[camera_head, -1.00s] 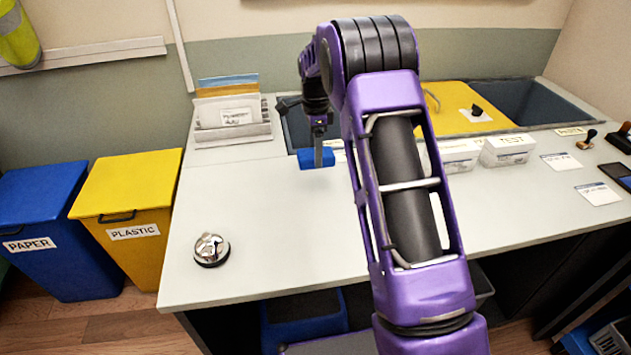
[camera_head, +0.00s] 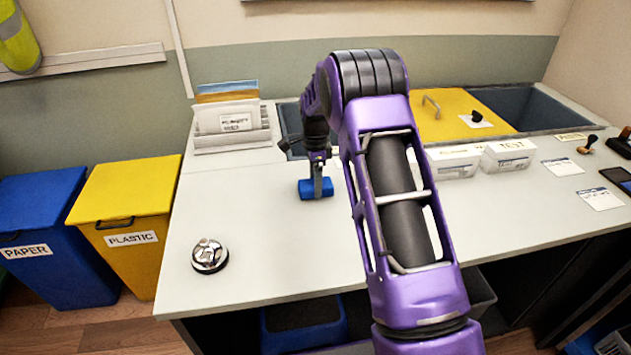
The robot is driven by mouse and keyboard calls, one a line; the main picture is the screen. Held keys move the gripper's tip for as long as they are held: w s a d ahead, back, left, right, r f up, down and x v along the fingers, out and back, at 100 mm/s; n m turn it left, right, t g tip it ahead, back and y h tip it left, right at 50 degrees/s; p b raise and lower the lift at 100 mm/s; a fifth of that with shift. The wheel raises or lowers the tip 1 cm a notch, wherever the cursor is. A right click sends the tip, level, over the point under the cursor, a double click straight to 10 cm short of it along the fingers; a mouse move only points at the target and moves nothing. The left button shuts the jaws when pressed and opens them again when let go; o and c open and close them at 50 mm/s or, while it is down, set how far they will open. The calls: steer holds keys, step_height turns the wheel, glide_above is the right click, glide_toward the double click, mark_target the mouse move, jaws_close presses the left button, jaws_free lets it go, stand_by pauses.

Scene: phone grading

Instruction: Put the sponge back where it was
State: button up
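The sponge (camera_head: 308,191) is a small blue block in the head view, left of my arm over the middle of the pale counter. My gripper (camera_head: 317,184) points down at it, with a finger in front of the block. The fingers appear shut on the sponge, one on its near side; the far finger is hidden. I cannot tell whether the sponge touches the counter or hangs just above it.
A metal bell (camera_head: 209,256) stands at the counter's front left. A paper rack (camera_head: 232,138) is at the back left. White boxes (camera_head: 508,156), a yellow lid (camera_head: 455,112) and a dark basin (camera_head: 545,107) lie right. The counter (camera_head: 270,275) is clear in front of the sponge.

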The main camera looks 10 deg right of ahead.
steer(key=o, duration=0.4)
steer(key=shift+c, duration=0.2)
step_height(320, 180, up, 12)
steer(key=p, duration=0.1)
steer(key=shift+r+p, duration=0.2)
steer(key=shift+p, duration=0.2)
